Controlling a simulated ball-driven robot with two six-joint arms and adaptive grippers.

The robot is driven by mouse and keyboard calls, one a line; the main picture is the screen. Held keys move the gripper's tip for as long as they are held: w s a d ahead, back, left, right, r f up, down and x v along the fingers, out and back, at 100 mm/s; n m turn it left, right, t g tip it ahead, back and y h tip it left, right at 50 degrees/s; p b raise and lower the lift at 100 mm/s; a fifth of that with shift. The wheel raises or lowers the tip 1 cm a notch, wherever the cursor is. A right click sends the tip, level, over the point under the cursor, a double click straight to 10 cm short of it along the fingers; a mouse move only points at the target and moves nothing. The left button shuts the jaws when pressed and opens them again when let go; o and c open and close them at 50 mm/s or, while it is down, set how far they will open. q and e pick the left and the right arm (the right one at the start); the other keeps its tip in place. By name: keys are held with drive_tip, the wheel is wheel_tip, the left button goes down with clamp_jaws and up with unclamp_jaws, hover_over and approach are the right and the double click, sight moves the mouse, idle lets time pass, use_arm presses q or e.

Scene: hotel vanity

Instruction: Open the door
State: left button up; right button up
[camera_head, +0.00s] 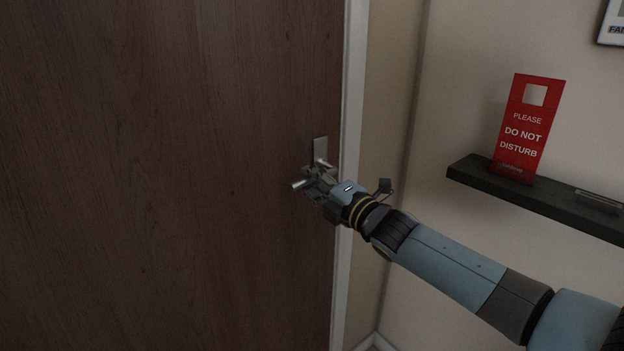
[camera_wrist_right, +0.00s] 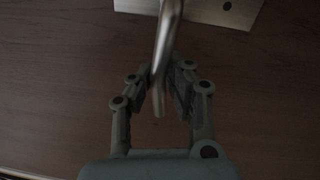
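The brown wooden door (camera_head: 170,170) fills the left of the head view and appears closed against its pale frame (camera_head: 350,110). A metal lever handle (camera_head: 299,185) sticks out from a plate (camera_head: 320,148) near the door's right edge. My right gripper (camera_head: 316,178) is at the handle and hides part of it. In the right wrist view the lever (camera_wrist_right: 164,50) runs down between the two fingers of my right gripper (camera_wrist_right: 166,82). It lies closer to the left finger, and a narrow gap shows beside the right finger. My left gripper is not in view.
A dark shelf (camera_head: 540,200) is fixed to the wall right of the door, above my right arm. A red do-not-disturb sign (camera_head: 520,150) stands on it, with a small dark holder (camera_head: 598,200) beside it. A framed picture (camera_head: 613,25) hangs at the top right.

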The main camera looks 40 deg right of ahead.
clamp_jaws()
drive_tip(key=shift+w, duration=0.15)
drive_tip(key=shift+f, duration=0.15)
wheel_tip(320, 180, down, 2)
drive_tip(key=n+b, duration=0.1)
drive_tip(key=b, duration=0.1)
drive_tip(key=n+b, duration=0.2)
drive_tip(key=shift+d+f+n+y, duration=0.1)
drive_tip(key=shift+f+n+y, duration=0.1)
drive_tip(key=shift+n+y, duration=0.1)
drive_tip(key=shift+d+f+n+b, duration=0.3)
drive_tip(key=shift+f+n+b, duration=0.1)
drive_tip(key=shift+n+b, duration=0.7)
drive_tip(key=shift+d+f+n+b, duration=0.3)
drive_tip(key=shift+f+n+b, duration=0.1)
drive_tip(key=shift+n+b, duration=0.7)
